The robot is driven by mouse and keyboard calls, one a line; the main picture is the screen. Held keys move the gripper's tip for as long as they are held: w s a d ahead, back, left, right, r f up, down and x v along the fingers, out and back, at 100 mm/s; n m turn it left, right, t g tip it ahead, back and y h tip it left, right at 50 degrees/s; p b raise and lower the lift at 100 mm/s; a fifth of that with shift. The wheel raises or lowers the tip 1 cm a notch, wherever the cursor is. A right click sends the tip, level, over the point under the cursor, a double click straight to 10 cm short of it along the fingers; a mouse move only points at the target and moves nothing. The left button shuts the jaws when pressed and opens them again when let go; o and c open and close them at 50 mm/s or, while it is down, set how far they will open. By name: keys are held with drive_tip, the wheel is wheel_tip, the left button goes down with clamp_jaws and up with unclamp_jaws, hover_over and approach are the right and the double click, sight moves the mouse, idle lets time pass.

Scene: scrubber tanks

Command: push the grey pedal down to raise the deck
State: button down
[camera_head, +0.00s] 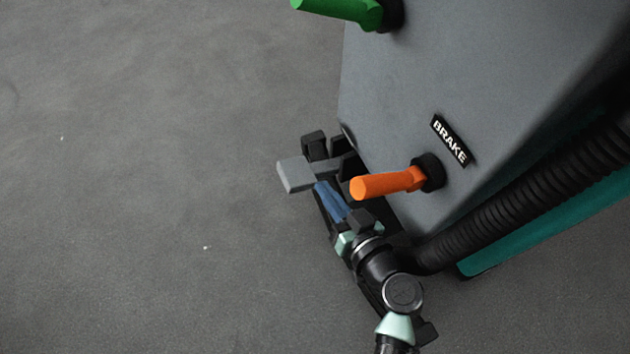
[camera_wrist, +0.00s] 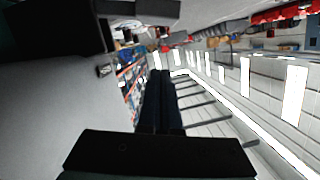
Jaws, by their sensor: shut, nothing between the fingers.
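The grey pedal (camera_head: 294,175) sticks out to the left from the lower left edge of the machine in the head view. It is a flat grey block on a grey arm, beside black brackets near the floor. My gripper (camera_head: 322,187) is shut and empty, with blue fingers pointing up-left in the picture. Its tips are right at the pedal's near side; I cannot tell if they touch it. In the wrist view, the shut fingers (camera_wrist: 160,85) show dark in the middle. A dark grey bar at the top of that view may be the pedal. The deck cannot be made out.
An orange lever (camera_head: 388,185) beside a BRAKE label (camera_head: 450,140) juts out close to the right of my gripper. A green lever (camera_head: 345,10) is higher on the grey machine body (camera_head: 400,90). A black ribbed hose (camera_head: 530,195) runs at right. The floor at left is clear.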

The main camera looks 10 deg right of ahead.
drive_tip(key=b, duration=0.3)
hover_over(301, 181)
drive_tip(key=d, duration=0.1)
wheel_tip(301, 181, down, 2)
drive_tip(key=shift+w+f, duration=0.1)
drive_tip(key=f, duration=0.1)
drive_tip(key=f+b, duration=0.1)
drive_tip(key=shift+a+f, duration=0.3)
drive_tip(key=shift+a+f+b, duration=0.2)
drive_tip(key=shift+f+b, duration=0.2)
drive_tip(key=shift+f, duration=0.15)
drive_tip(key=shift+f, duration=0.1)
drive_tip(key=shift+a+f+n+b, duration=0.25)
drive_tip(key=shift+f+n+b, duration=0.1)
drive_tip(key=shift+b, duration=0.4)
